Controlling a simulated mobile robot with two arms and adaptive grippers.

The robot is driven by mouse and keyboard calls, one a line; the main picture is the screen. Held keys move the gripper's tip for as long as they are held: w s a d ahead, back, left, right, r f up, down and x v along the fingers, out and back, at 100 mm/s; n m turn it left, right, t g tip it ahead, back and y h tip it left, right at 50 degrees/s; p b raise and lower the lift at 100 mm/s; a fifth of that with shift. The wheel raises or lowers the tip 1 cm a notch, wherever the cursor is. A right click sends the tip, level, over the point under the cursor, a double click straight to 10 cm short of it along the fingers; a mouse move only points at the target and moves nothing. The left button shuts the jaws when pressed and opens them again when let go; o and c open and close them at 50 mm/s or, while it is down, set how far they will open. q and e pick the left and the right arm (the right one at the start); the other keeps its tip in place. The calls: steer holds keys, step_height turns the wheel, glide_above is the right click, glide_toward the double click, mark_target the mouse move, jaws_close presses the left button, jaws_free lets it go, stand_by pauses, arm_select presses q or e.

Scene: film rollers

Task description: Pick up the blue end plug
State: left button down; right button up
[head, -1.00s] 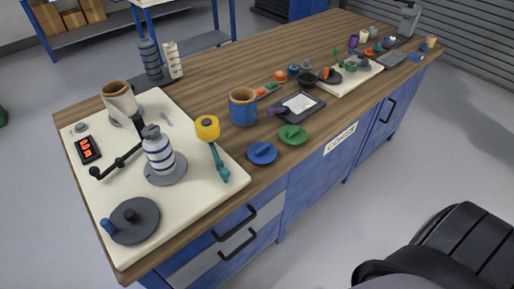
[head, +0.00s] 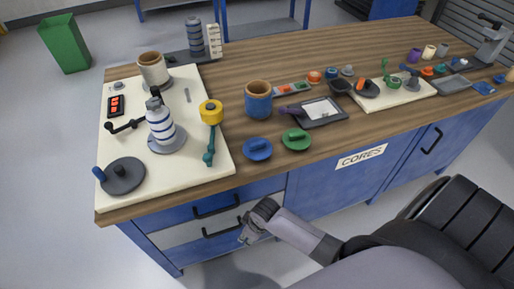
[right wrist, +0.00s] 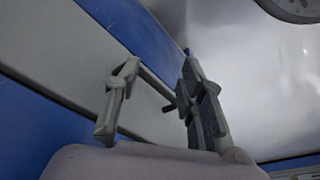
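The blue end plug (head: 257,149) is a round blue disc with a raised grip bar, lying flat near the front edge of the wooden bench top in the head view. A similar green plug (head: 296,140) lies just right of it. My right gripper (head: 245,237) is below the bench top, in front of the drawers, well apart from the plug. In the right wrist view its two fingers (right wrist: 158,75) stand apart with nothing between them. The plug does not show in that view. My left gripper is not in view.
A cream board (head: 195,165) with a striped roller and a yellow-topped tool lies left of the plug. A blue pot (head: 258,104) stands behind it and a dark tray (head: 318,113) lies behind right. Black drawer handles (head: 222,229) stick out near my right gripper.

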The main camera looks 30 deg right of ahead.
steer(key=w+a+r+n+p, duration=0.1)
steer(key=a+r+n, duration=0.15)
steer(key=r, duration=0.95)
steer(key=w+a+r+n+p, duration=0.1)
steer(key=a+r+n, duration=0.15)
steer(key=r, duration=0.95)
steer(key=w+d+r+n, duration=0.2)
steer(key=w+d+r, duration=0.1)
steer(key=w+d+r+n+g, duration=0.1)
steer(key=w+d+r+n, duration=0.1)
steer(key=w+d+r, duration=0.1)
steer(key=shift+w+d+r+h, duration=0.35)
steer(key=shift+w+r+h, duration=0.1)
steer(key=shift+w, duration=0.3)
steer(key=w+d+r+n+g, duration=0.1)
steer(key=w+d+r, duration=0.2)
steer(key=d+r, duration=0.25)
step_height(320, 180, up, 7)
glide_above(257, 143)
steer(key=shift+g+h, duration=0.25)
steer(key=shift+g, duration=0.05)
step_height(257, 143, down, 12)
steer(key=shift+w+a+p, duration=0.1)
steer(key=shift+p, duration=0.25)
steer(key=f+p, duration=0.1)
steer(key=f, duration=0.3)
steer(key=shift+s+f, duration=0.1)
steer(key=shift+s, duration=0.1)
steer(key=shift+f, duration=0.5)
